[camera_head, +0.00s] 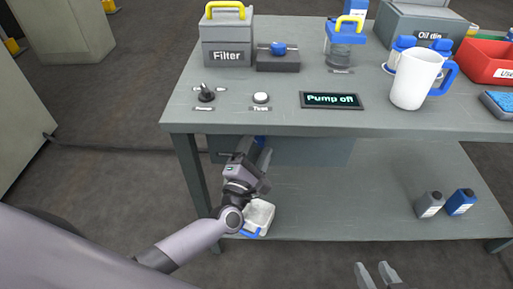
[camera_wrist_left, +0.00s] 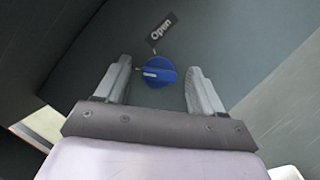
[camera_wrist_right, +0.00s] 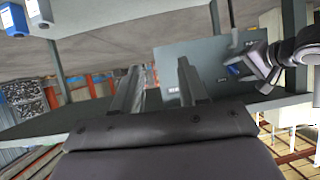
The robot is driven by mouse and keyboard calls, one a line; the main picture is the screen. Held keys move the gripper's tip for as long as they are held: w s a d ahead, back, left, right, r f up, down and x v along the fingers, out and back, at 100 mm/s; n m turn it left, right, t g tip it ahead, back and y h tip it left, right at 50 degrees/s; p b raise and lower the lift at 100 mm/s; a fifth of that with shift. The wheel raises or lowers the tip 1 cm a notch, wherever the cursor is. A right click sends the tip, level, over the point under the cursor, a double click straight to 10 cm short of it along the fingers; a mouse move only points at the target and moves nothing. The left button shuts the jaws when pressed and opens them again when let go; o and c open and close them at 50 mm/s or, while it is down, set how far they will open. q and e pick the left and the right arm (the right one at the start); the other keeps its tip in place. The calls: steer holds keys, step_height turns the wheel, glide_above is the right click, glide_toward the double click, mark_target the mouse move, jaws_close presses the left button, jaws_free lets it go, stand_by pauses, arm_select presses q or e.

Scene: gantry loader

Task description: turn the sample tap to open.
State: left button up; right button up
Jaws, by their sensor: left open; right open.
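The sample tap is a round blue knob (camera_wrist_left: 157,72) on a dark grey panel, with a label reading "Open" (camera_wrist_left: 160,32) above it. The knob's white mark lies to the left, off the label. My left gripper (camera_wrist_left: 158,66) is open, with one finger on each side of the knob; contact cannot be told. In the head view my left gripper (camera_head: 256,151) is under the bench top, where the knob is mostly hidden. My right gripper (camera_head: 376,272) is open and empty at the bottom of the head view, away from the tap.
A white container with a blue handle (camera_head: 259,214) stands on the lower shelf (camera_head: 350,200) below my left gripper. Two small bottles stand at right on that shelf. The bench top (camera_head: 270,122) overhangs the tap; on it are a "Pump off" display (camera_head: 331,100) and a white jug (camera_head: 414,78).

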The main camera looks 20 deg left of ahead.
arm_select(q)
steer(key=c, duration=1.1)
steer(key=shift+o, duration=0.2)
